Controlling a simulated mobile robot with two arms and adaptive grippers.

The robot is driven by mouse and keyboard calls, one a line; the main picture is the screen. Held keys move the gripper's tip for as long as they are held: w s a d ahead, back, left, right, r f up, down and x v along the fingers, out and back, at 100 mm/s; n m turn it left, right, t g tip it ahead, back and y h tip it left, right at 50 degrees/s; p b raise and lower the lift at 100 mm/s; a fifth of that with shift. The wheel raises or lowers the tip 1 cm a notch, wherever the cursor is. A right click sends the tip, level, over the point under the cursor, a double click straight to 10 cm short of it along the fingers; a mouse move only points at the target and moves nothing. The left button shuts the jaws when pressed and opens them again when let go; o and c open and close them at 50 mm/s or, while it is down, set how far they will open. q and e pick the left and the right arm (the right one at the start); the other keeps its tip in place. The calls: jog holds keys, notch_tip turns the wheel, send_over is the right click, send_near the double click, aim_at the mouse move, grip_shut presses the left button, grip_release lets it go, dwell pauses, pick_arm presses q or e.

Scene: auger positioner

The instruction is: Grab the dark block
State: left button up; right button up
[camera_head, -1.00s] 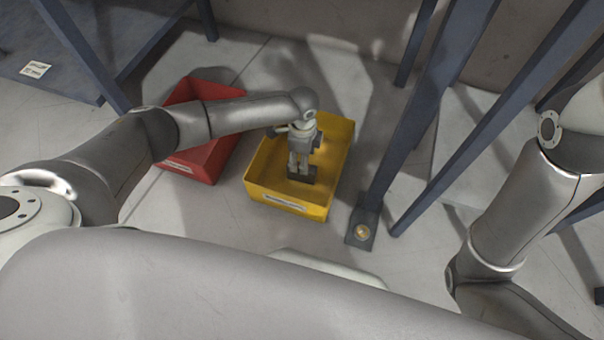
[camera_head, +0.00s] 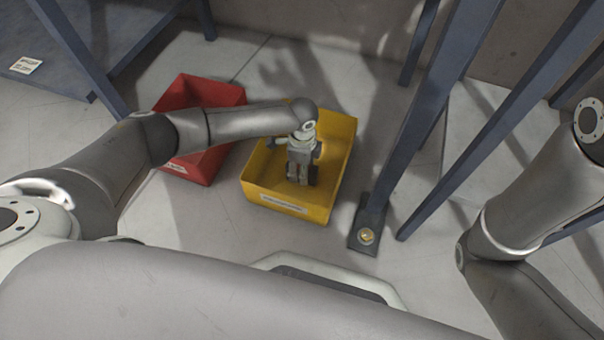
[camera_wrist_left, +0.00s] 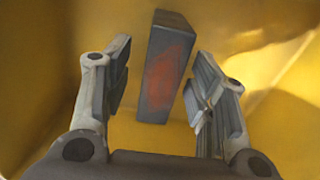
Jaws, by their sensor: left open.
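The dark block (camera_wrist_left: 165,68) stands out against the yellow inside of the bin in the left wrist view. It is a long dark grey box with a reddish patch on its side. My left gripper (camera_wrist_left: 160,98) is open, with one finger on each side of the block, and a gap shows on both sides. In the head view my left gripper (camera_head: 301,172) points down into the yellow bin (camera_head: 290,205). The block is mostly hidden by the gripper there. My right gripper is out of view; only my right arm shows at the right.
A red bin (camera_head: 207,160) stands left of the yellow bin. A dark blue post (camera_head: 408,150) with a bolted foot (camera_head: 366,236) stands close to the right of the yellow bin. A blue platform (camera_head: 50,55) is at upper left. Bare floor lies in front of the bins.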

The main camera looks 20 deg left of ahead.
pick_arm(q)
grip_shut()
dwell(0.3)
jog(key=shift+d+r, duration=0.1)
jog(key=shift+r, duration=0.1)
